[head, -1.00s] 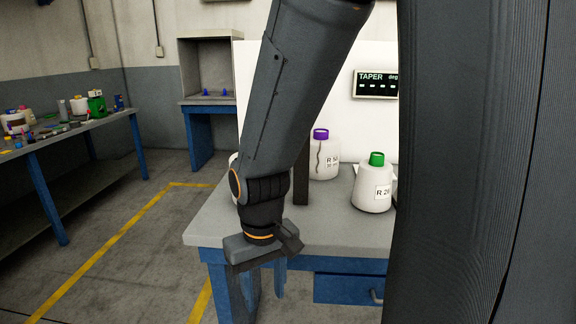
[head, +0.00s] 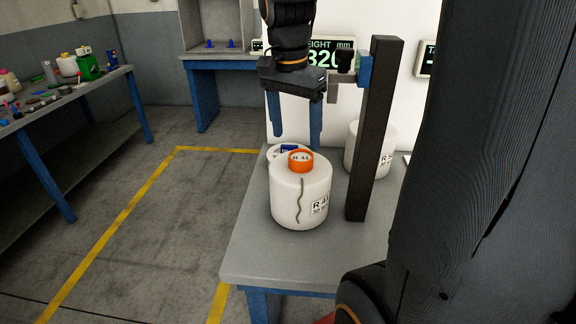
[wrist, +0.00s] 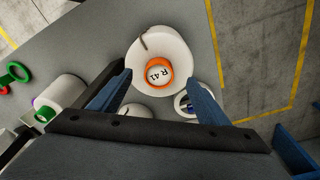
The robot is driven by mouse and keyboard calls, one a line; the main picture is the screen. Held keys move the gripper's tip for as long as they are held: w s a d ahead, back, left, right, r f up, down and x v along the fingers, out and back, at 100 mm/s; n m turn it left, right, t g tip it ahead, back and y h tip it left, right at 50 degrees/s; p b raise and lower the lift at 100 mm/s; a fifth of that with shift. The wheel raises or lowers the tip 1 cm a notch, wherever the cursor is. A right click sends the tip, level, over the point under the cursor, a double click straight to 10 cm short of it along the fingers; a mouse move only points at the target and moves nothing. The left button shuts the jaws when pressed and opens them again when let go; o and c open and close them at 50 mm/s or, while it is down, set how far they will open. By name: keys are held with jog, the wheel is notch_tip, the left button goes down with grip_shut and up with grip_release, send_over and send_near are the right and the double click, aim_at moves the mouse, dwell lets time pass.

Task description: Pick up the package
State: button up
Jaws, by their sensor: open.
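The likely package is a white bobbin (head: 299,204) with an orange cap and an "R 41" label. It stands upright on the grey table (head: 262,255), a dark thread down its side. It also shows in the wrist view (wrist: 176,46), just beyond my fingertips. My gripper (head: 294,139) points down with its two blue fingers apart and nothing between them. In the head view it hangs above the orange cap and seems a little behind it. In the wrist view the fingers (wrist: 161,84) reach toward the near side of the bobbin, with no clear contact.
A dark upright post (head: 374,130) stands close to the bobbin's right. A second white bobbin (head: 362,150) is behind the post. A white round item (head: 284,151) lies behind the orange cap. A display panel (head: 330,56) is at the back. Floor is clear to the left.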

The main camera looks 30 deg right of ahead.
aim_at(300, 155)
jog(key=shift+w+d+r+m, duration=0.25)
jog(key=shift+w+r+m, duration=0.05)
jog(key=shift+w+r, duration=0.15)
jog(key=shift+w+f, duration=0.2)
jog(key=f, duration=0.2)
jog(key=d+f+p, duration=0.1)
jog(key=f, duration=0.1)
jog(key=f+p, duration=0.1)
jog(key=f, duration=0.2)
jog(key=shift+s+d+f, duration=0.1)
jog(key=shift+s+d, duration=0.1)
jog(key=shift+d, duration=0.15)
jog(key=shift+c, duration=0.6)
jog(key=shift+w, duration=0.1)
grip_shut()
